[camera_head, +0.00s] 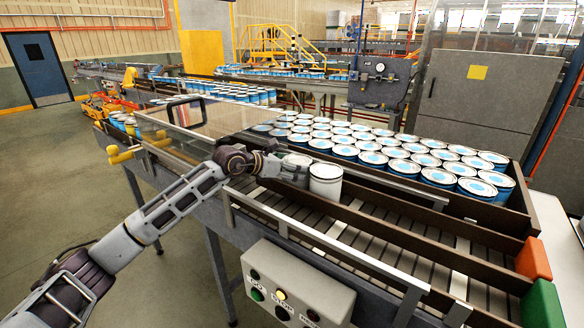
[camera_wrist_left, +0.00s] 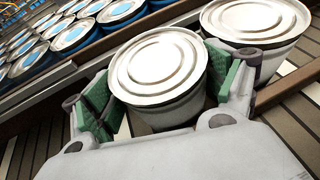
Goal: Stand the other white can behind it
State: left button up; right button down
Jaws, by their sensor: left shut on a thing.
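Two plain white cans stand close together on the roller conveyor. One white can (camera_head: 297,159) is at the end of my left gripper (camera_head: 286,172), partly hidden by it. In the left wrist view this can (camera_wrist_left: 158,66) sits upright between the green finger pads, and the left gripper (camera_wrist_left: 166,98) is shut on it. The other white can (camera_head: 326,183) stands just right of and nearer than the held can in the head view. In the left wrist view this other can (camera_wrist_left: 256,22) is beyond the right finger, very near it. My right gripper is not in view.
Several blue-topped cans (camera_head: 398,153) fill the bed behind a dark rail (camera_head: 400,184). The rollers (camera_head: 400,246) to the right are clear. A metal guide rail (camera_head: 325,238) runs along the front, above a button box (camera_head: 297,285).

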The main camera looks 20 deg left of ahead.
pick_arm(q)
jog(key=o, duration=1.1)
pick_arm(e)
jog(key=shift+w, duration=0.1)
pick_arm(q)
jog(key=shift+r, duration=0.15)
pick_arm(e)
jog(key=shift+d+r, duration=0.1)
pick_arm(q)
jog(key=b+v, duration=0.2)
jog(key=v, duration=1)
jog(key=shift+r, duration=0.1)
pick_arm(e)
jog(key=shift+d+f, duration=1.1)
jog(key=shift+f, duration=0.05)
